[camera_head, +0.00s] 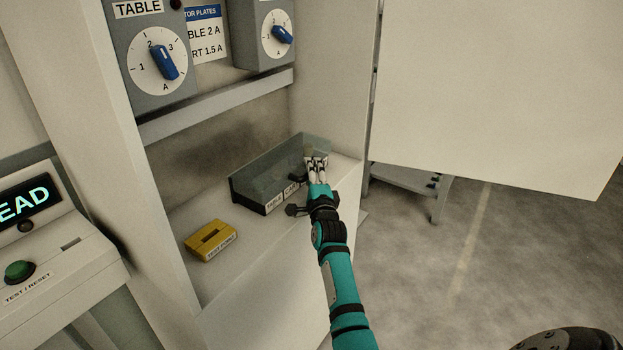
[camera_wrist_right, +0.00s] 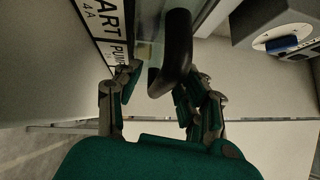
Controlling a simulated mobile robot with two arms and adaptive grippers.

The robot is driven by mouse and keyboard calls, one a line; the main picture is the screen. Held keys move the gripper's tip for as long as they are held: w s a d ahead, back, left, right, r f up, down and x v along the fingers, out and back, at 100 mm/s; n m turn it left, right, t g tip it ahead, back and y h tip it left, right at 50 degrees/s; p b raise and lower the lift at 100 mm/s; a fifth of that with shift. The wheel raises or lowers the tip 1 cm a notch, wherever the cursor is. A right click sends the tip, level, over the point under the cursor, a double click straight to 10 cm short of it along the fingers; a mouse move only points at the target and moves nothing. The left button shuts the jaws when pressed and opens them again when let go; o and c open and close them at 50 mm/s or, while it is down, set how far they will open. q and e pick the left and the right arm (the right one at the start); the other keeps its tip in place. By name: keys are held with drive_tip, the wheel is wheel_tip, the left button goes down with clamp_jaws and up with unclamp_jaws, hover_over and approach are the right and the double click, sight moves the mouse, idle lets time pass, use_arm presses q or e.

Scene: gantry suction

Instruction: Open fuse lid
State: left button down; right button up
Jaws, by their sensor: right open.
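The fuse box (camera_head: 262,203) sits on the cabinet shelf, a low dark box with labels on its front. Its see-through lid (camera_head: 268,168) lies over it and looks down; I cannot tell whether it is slightly raised. My right gripper (camera_head: 315,163) is at the right end of the lid. In the right wrist view the right gripper (camera_wrist_right: 160,88) is open, with a thick black handle (camera_wrist_right: 178,50) reaching between its fingers. I cannot tell whether the fingers touch it. Labels (camera_wrist_right: 100,25) show beside the lid. My left gripper is not in view.
A yellow test-point block (camera_head: 211,240) stands on the shelf to the left. Dial boxes (camera_head: 155,60) hang above. An open cabinet door (camera_head: 500,90) spreads to the right. A console with a green button (camera_head: 20,271) is at far left.

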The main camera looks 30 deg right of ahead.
drive_tip(key=shift+r, duration=0.1)
drive_tip(key=shift+c, duration=0.5)
clamp_jaws()
